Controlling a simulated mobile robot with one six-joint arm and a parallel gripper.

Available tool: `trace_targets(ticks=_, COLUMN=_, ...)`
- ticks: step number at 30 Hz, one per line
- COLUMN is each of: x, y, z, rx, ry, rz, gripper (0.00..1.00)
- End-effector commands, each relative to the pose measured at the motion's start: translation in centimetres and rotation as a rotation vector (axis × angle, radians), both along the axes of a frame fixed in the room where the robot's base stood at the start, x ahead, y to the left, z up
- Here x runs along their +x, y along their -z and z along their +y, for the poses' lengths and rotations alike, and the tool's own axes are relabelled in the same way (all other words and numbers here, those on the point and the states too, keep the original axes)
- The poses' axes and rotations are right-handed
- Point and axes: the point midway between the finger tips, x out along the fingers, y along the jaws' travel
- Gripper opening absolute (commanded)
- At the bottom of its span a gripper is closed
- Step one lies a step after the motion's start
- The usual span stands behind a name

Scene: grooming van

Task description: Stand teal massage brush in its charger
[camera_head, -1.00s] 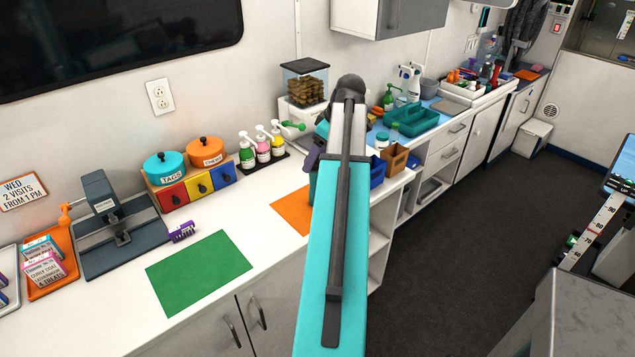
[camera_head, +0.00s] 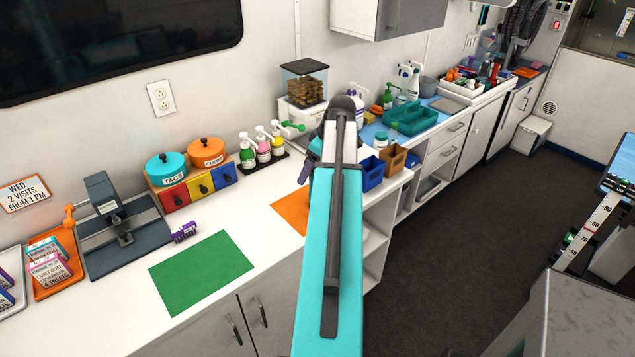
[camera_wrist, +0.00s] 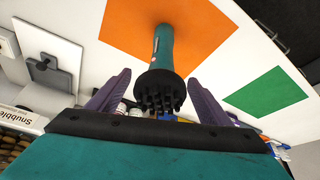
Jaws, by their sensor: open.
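The teal massage brush (camera_wrist: 163,50) shows in the wrist view, its black bristle head (camera_wrist: 159,90) nearest the camera and its handle reaching to the orange mat (camera_wrist: 205,22). It appears to stand upright on its handle end. My gripper (camera_wrist: 160,78) is open, with one purple finger on each side of the brush and gaps between. In the head view my arm hides the brush and most of my gripper; part of the orange mat (camera_head: 288,212) shows. A white plate with a grey square pad (camera_wrist: 45,62) lies beside the mat; I cannot tell whether it is the charger.
A treat dispenser (camera_head: 304,85) and pump bottles (camera_head: 263,147) stand along the wall. A blue bin (camera_head: 372,174) and brown bin (camera_head: 392,160) are right of my arm. The green mat (camera_head: 203,272) is bare, with a purple item (camera_head: 184,232) behind it.

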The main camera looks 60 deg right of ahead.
Motion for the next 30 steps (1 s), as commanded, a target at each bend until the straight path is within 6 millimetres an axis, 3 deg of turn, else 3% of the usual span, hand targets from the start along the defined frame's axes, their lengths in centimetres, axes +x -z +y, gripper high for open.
trace_targets(ticks=12, x=0.04, y=-0.04, z=0.03, rx=0.001, ry=-0.001, rz=0.000, gripper=0.73)
trace_targets(ticks=24, x=0.06, y=-0.04, z=0.06, rx=0.001, ry=-0.001, rz=0.000, gripper=0.05)
trace_targets(ticks=26, x=0.08, y=-0.09, z=0.06, rx=0.000, ry=-0.001, rz=-0.001, gripper=0.00)
trace_targets(ticks=30, x=0.09, y=-0.09, z=0.07, rx=-0.001, ry=-0.002, rz=-0.001, gripper=0.00)
